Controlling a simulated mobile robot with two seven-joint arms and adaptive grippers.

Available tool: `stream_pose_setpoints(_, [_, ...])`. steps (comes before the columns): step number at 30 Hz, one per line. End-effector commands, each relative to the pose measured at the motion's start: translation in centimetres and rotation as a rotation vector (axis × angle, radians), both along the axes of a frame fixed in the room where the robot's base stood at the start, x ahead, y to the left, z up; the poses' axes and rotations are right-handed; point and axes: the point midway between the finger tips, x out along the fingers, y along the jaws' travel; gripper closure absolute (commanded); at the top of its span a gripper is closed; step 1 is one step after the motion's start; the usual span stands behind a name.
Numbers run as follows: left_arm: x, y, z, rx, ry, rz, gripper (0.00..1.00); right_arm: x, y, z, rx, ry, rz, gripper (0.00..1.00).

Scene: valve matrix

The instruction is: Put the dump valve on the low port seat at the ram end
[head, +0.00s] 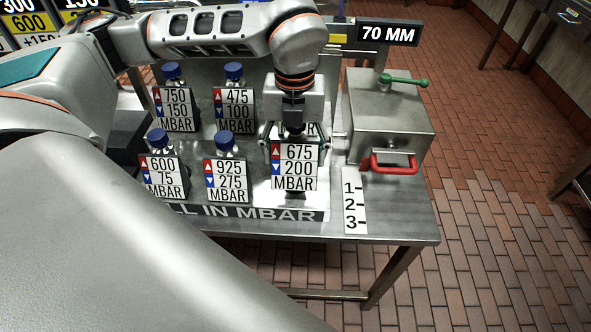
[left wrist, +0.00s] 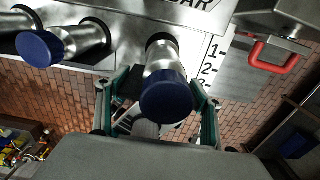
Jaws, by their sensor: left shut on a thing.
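Several steel valves with blue caps and labels stand in two rows on the bench panel (head: 340,205). None is marked "dump". My left gripper (head: 295,142) is shut on the front right valve, whose label (head: 294,167) reads 675 / 200 MBAR. In the left wrist view the gripper's green fingers (left wrist: 152,90) are on either side of this blue-capped valve (left wrist: 167,95). Its foot is by a dark opening in the panel; I cannot tell if it is seated. The label hides much of it in the head view. My right gripper is not in view.
Other valves read 600/75 (head: 163,178), 925/275 (head: 225,181), 750/150 (head: 174,109) and 475/100 (head: 234,109). A label behind my gripper is mostly hidden. A steel box (head: 388,115) with green lever and red handle (head: 393,165) stands right, beside a 1-2-3 strip (head: 354,208).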

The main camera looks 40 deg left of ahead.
Motion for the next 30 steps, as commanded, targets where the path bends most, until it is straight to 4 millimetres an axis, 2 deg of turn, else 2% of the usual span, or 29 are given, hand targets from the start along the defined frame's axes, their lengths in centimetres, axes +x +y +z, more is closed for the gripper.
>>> stream_pose_setpoints(8, [0.0,0.0,-1.8,0.0,0.0,-0.001,0.69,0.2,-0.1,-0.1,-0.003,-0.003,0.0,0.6])
stream_pose_setpoints(15, [0.0,0.0,-5.0,-0.001,0.001,0.0,0.69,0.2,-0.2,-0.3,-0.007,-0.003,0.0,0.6])
stream_pose_setpoints(28, [0.0,0.0,-5.7,0.0,-0.001,-0.001,0.69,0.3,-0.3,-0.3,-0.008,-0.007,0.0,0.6])
stream_pose_setpoints(29, [0.0,0.0,-5.6,0.001,-0.001,-0.001,0.26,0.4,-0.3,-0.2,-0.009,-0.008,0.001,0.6])
stream_pose_setpoints(30, [0.0,0.0,-5.6,0.0,-0.001,-0.001,0.17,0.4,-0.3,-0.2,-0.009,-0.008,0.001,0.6])
